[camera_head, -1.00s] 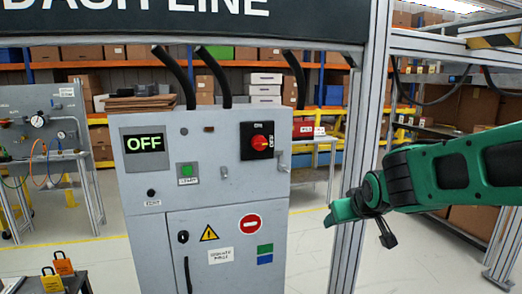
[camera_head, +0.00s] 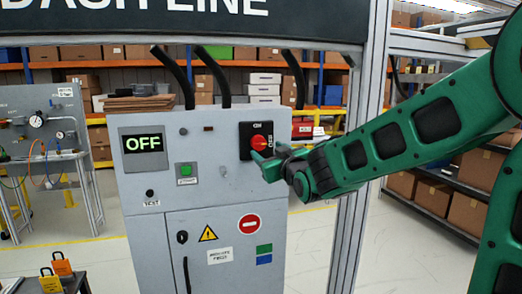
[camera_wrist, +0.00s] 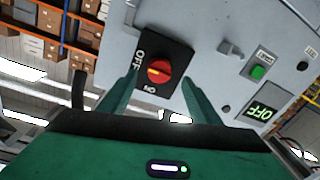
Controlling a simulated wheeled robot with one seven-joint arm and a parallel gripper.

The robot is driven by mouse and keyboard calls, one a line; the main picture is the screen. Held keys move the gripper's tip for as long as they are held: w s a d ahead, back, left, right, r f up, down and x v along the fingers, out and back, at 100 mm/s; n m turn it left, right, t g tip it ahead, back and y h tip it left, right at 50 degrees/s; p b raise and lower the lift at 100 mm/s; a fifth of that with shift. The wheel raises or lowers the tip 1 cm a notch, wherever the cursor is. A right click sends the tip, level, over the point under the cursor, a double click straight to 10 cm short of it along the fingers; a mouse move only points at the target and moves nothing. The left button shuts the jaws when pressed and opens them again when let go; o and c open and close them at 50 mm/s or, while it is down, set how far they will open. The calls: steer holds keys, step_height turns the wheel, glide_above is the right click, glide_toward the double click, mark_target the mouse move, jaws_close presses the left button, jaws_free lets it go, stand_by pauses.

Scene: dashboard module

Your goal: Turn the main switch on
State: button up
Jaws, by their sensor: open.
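The main switch (camera_head: 259,143) is a red knob on a black plate at the upper right of the grey cabinet's front. The display (camera_head: 143,144) on the cabinet reads OFF in green. In the wrist view the red knob (camera_wrist: 158,71) sits between my finger lines, and its yellow mark lies toward the OFF label. My gripper (camera_head: 264,163) is just in front of and below the knob and partly covers it in the head view. In the wrist view my gripper (camera_wrist: 158,84) has its two green fingers spread, with nothing held between them. Whether a fingertip touches the plate cannot be told.
The cabinet (camera_head: 150,230) also carries a green button (camera_head: 186,170) and a door with a black handle (camera_head: 182,237). A metal frame post (camera_head: 355,210) stands to its right, behind my arm. A small table with padlocks (camera_head: 62,265) is at lower left.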

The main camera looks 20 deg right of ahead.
mark_target(260, 145)
steer(key=shift+w+a, duration=0.2)
steer(key=shift+w, duration=2.95)
steer(key=c, duration=1.1)
